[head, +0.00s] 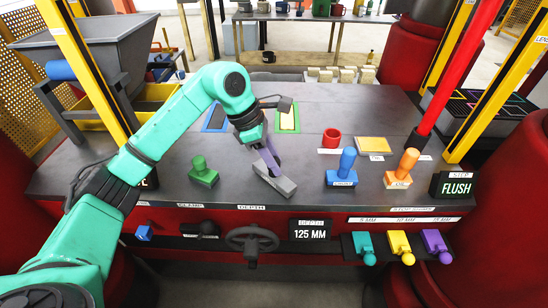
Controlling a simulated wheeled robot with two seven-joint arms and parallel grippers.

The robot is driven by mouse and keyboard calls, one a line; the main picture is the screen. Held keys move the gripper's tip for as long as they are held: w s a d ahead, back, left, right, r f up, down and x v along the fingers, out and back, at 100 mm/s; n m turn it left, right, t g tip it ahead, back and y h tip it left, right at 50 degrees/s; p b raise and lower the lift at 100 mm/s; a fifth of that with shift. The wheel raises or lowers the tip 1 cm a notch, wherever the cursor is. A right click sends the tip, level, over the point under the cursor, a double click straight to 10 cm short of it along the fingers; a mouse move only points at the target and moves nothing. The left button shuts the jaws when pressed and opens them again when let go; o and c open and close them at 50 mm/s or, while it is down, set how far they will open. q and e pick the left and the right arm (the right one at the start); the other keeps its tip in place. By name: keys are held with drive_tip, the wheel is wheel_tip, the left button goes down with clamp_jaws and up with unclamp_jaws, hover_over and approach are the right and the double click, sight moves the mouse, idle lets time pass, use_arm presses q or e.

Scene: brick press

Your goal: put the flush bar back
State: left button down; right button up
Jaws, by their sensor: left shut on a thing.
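The flush bar (281,187) looks like a grey block with a slanting top, on or just above the dark table top in the middle of the head view. A purple-grey upright piece rises from it to my left gripper (267,152). My left gripper comes down from above and is shut on that piece, which seems to be the bar's handle. The fingertips are partly hidden, and I cannot tell whether the bar touches the table. The display at the right (457,188) reads "STEP FLUSH". My right gripper is not in view.
A green handle (203,171) stands left of the bar; a blue (342,168) and an orange one (402,169) stand right. A handwheel (252,240) and coloured knobs line the front. Yellow posts flank the table.

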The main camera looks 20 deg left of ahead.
use_arm(q)
drive_tip(key=shift+f, duration=0.4)
drive_tip(key=c, duration=0.6)
unclamp_jaws()
drive_tip(key=shift+r, duration=0.1)
drive_tip(key=b+v, duration=0.2)
drive_tip(key=v, duration=1)
drive_tip(key=shift+a, duration=0.1)
